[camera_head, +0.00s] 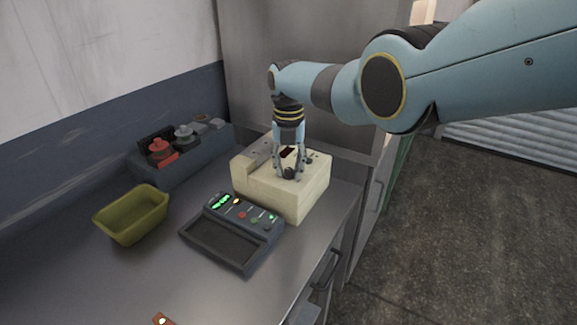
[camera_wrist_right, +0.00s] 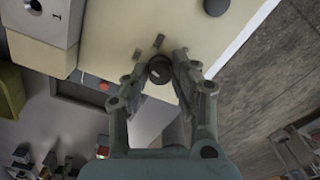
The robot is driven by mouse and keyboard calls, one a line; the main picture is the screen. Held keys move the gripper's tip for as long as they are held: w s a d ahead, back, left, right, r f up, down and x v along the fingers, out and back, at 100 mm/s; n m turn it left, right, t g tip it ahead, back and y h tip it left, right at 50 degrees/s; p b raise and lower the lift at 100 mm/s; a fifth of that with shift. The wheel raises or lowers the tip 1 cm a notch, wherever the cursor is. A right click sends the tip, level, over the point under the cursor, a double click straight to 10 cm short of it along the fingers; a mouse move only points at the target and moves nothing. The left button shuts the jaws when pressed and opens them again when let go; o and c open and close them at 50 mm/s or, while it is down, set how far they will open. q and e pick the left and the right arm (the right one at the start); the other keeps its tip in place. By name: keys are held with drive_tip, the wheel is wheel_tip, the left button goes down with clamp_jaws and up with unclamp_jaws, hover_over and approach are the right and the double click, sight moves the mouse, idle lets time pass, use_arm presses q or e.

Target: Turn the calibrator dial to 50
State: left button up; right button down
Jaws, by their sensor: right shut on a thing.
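The calibrator (camera_head: 310,195) is a cream box on the metal counter, with small dark parts on its top. It also shows in the right wrist view (camera_wrist_right: 120,30). A round dark dial (camera_wrist_right: 159,71) with a pale mark on its face sits between the fingertips of my right gripper (camera_wrist_right: 160,63). My right gripper (camera_head: 289,175) points down onto the front part of the box top and is shut on the dial. The number the dial points to is too small to read. My left gripper is not in view.
A dark panel with lit green displays (camera_head: 240,213) stands just left in front of the calibrator. A yellow-green bin (camera_head: 132,215) is further left. A grey-blue unit with red and grey knobs (camera_head: 180,155) is behind. The counter's front left is mostly clear.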

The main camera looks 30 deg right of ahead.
sight(289, 169)
drive_tip(key=shift+n, duration=1.5)
drive_tip(key=c, duration=1.1)
unclamp_jaws()
drive_tip(key=shift+o, duration=0.2)
drive_tip(key=shift+r, duration=0.15)
wheel_tip(289, 169, up, 12)
